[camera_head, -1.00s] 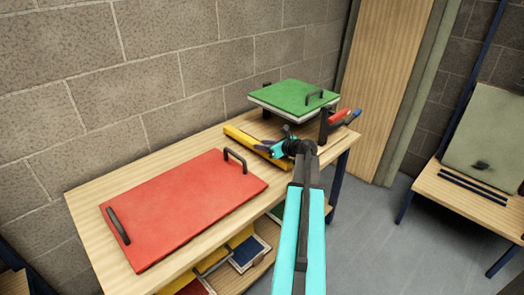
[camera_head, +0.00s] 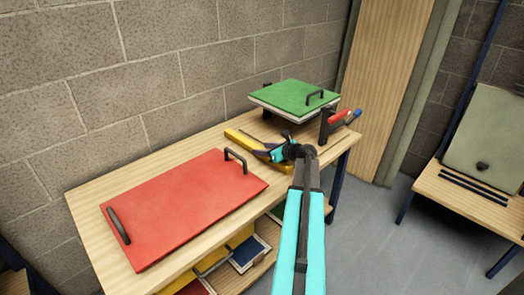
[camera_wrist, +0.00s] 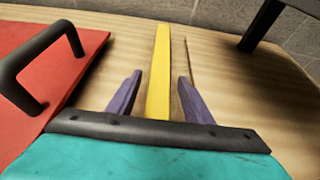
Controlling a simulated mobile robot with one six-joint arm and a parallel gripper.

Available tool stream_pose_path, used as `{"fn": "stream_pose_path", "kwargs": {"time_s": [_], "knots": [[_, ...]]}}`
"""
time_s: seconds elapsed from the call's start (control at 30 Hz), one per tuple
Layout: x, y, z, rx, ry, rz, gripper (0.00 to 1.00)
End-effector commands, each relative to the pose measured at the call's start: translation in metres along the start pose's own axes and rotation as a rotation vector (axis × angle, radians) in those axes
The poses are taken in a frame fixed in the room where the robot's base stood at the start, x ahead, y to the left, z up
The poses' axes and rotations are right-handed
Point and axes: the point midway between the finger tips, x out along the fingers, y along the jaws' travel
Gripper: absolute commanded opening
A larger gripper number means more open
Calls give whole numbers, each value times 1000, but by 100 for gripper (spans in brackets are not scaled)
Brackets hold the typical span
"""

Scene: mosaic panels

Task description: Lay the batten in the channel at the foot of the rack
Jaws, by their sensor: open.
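The batten, a plain yellow bar (camera_head: 240,136), lies on the wooden workbench between the red panel and the green panel. In the wrist view the batten (camera_wrist: 160,70) runs away from me between my two purple fingers. My gripper (camera_wrist: 160,78) is open, with a finger on each side of the batten and gaps showing. In the head view my gripper (camera_head: 266,144) is low over the bench and hides part of the batten. A rack with a leaning grey-green panel (camera_head: 492,135) stands at the right. Dark parallel strips at its foot (camera_head: 474,186) appear to edge the channel.
A red panel (camera_head: 180,205) with two black handles lies left of my gripper; one handle (camera_wrist: 45,60) is close. A green panel (camera_head: 295,95) sits raised behind. Red- and blue-ended clamps (camera_head: 335,120) are at the bench's right end. Open floor separates bench and rack.

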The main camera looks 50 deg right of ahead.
Motion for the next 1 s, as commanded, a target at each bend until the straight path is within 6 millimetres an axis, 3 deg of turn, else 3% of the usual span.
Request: {"fn": "stream_pose_path", "kwargs": {"time_s": [0.37, 0.8, 1.0], "knots": [[-25, 0, 1, 1, 0, -2, 46], [-93, 0, 0, 1, 0, -3, 46], [-114, 0, 1, 0, 0, -2, 46]]}}
